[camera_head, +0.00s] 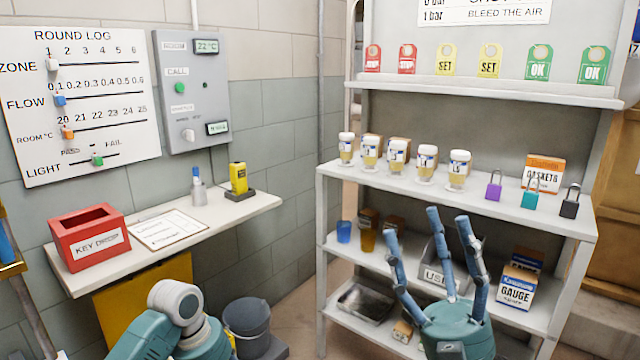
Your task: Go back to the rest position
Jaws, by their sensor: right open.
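My right gripper (430,225) is open and empty. Its blue fingers are spread and point up from the teal palm, in front of the shelf unit (450,205) at the lower right. The fingers overlap the view of the middle and lower shelves; whether they touch anything there I cannot tell. A teal and grey part of my left arm shows at the bottom left, below the wall ledge (240,213). My left gripper is not in view.
Small jars (397,155), padlocks (493,185) and a gaskets box (543,172) stand on the middle shelf. A gauge box (515,290) is below. The ledge holds a red key drop box (88,238) and a yellow device (239,178). A dark bucket (248,322) stands on the floor.

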